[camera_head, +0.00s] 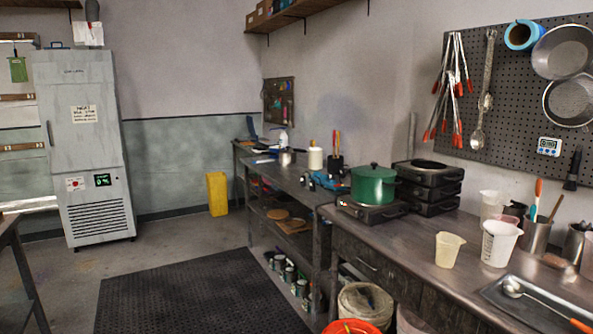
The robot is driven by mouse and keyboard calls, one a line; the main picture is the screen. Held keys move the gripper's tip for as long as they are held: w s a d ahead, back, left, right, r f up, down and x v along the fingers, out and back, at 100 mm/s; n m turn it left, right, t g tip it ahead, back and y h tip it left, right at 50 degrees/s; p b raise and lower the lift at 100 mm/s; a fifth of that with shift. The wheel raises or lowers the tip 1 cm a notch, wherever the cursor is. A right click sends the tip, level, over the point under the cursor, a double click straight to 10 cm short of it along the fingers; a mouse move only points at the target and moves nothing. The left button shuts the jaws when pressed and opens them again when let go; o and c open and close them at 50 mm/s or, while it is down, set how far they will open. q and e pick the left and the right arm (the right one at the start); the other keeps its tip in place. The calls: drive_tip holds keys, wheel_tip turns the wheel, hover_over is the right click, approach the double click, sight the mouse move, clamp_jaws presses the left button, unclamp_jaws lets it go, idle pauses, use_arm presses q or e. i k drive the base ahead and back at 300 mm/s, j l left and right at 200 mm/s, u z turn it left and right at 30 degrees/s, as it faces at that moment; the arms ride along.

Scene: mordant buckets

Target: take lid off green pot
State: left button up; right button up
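A green pot (372,188) stands upright on a dark single burner on the right-hand counter. Its green lid (373,170) sits on top of it, with a small dark knob in the middle. Neither of my grippers is in the head view.
Stacked black hot plates (429,186) stand right beside the pot. Plastic measuring cups (500,242) and a metal tray (545,301) are nearer on the counter (400,235). An orange bucket (352,327) is below. A black floor mat (190,295) lies clear to the left.

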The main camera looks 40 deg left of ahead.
sight(373, 170)
drive_tip(key=u, duration=0.8)
drive_tip(key=i+j+u, duration=0.3)
drive_tip(key=i, duration=0.2)
drive_tip(key=i+j+u, duration=0.2)
drive_tip(key=i+u, duration=0.15)
drive_tip(key=i, duration=0.15)
drive_tip(key=i+u, duration=0.3)
drive_tip(key=i, duration=0.2)
drive_tip(key=i+z, duration=0.1)
drive_tip(key=i, duration=0.4)
drive_tip(key=i+j, duration=0.15)
drive_tip(key=i, duration=0.35)
drive_tip(key=i+j+z, duration=0.15)
drive_tip(key=i, duration=0.35)
